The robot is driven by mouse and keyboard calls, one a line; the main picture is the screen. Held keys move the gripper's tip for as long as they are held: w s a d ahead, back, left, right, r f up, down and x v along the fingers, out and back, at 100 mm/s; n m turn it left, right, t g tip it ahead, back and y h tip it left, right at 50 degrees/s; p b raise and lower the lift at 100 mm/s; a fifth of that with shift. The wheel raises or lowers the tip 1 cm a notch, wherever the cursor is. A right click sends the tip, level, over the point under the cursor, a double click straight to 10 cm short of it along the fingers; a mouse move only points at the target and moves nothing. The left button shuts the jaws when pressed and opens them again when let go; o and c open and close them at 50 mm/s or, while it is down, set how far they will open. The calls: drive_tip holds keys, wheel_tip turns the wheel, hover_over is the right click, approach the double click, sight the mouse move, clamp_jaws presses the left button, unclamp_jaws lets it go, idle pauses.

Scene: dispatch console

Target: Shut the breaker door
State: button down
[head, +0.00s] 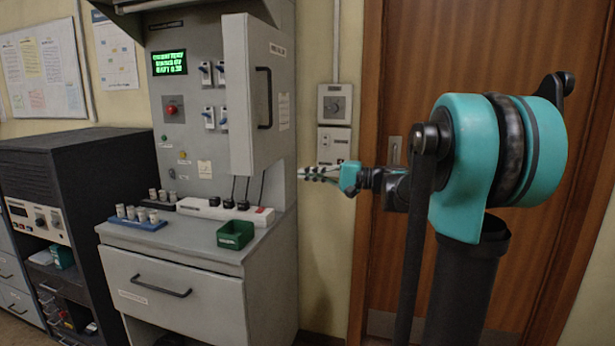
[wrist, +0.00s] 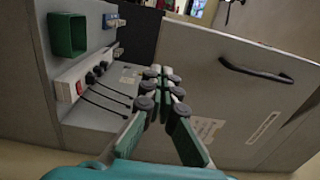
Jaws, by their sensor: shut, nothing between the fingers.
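The breaker door (head: 262,135) is a grey panel with a black bar handle (head: 264,98). It stands open, swung out from the console, leaving the breaker switches (head: 208,118) uncovered. In the wrist view the door (wrist: 215,80) fills the right side, with its handle (wrist: 256,72) and pale labels. My gripper (head: 301,174) is shut and empty, to the right of the door and near the height of its lower edge. In the wrist view its fingertips (wrist: 163,84) overlap the door panel; I cannot tell whether they touch it.
The console shelf (head: 185,245) holds a white power strip (head: 225,211) with black plugs and cables, a green bin (head: 235,235) and a blue tray (head: 138,224) of small cylinders. A wall switch box (head: 334,104) and a wooden door (head: 400,60) are behind my arm.

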sight(262, 170)
drive_tip(key=x, duration=1.1)
drive_tip(key=shift+a, duration=0.15)
